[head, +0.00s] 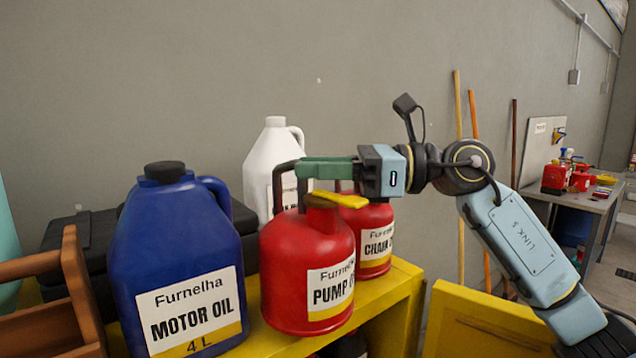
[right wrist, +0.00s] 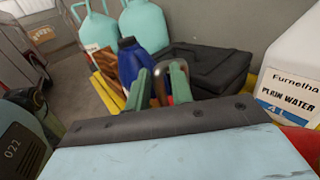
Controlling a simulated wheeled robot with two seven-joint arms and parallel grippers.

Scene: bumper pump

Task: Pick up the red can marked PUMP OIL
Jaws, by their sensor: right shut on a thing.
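The red can marked PUMP OIL (head: 300,262) stands upright on the yellow shelf in the head view, with a yellow spout and a dark handle (head: 283,180). My right gripper (head: 312,168) comes in from the right at the height of the handle's top. Its green fingers are shut on the handle. In the right wrist view the fingers (right wrist: 163,82) stand on either side of the dark handle, and most of the can is hidden behind the gripper. I cannot see whether the can's base is clear of the shelf. My left gripper is out of view.
A blue MOTOR OIL jug (head: 178,265) stands close left of the can. A red CHAIN can (head: 373,235) stands behind right, and a white jug (head: 272,165) behind. A brown wooden crate (head: 50,300) and a black case (head: 85,235) are at left. The yellow shelf (head: 395,290) is crowded.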

